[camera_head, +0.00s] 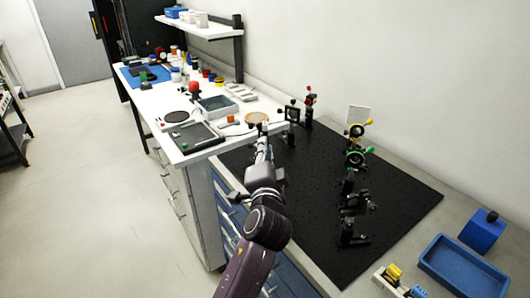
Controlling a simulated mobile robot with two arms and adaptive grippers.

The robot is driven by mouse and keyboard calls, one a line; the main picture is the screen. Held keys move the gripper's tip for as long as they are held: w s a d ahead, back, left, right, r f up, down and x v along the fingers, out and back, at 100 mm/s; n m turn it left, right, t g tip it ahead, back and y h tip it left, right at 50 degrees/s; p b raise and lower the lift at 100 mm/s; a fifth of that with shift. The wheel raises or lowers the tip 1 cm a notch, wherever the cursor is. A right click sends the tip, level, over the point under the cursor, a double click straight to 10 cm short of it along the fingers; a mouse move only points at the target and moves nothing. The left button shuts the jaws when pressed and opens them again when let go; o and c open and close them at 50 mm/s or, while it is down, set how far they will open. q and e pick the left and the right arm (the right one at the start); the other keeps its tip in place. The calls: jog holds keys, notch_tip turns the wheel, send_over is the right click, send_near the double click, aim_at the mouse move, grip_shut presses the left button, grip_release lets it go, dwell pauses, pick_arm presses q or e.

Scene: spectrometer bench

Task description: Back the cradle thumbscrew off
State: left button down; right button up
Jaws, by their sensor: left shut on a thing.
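My left gripper (263,148) reaches in over the near left edge of the black optical breadboard (400,210). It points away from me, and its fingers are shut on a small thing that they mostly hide. This seems to be the cradle thumbscrew, but the view is too small to make out its head or thread. The cradle itself cannot be told apart from the dark parts around the fingertips. My right gripper is not in view.
Black optic mounts (291,113) stand behind the gripper. Taller mounts with yellow and green rings (355,157) stand to the right. A white bench (160,110) holds instruments and trays. A blue tray (462,268) and blue box (482,231) sit at right.

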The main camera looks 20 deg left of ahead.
pick_arm(q)
jog(key=shift+f+n, duration=0.1)
jog(key=shift+n, duration=0.2)
jog(key=c, duration=2)
grip_release()
jog(key=shift+o, duration=0.2)
notch_tip(320, 180, up, 10)
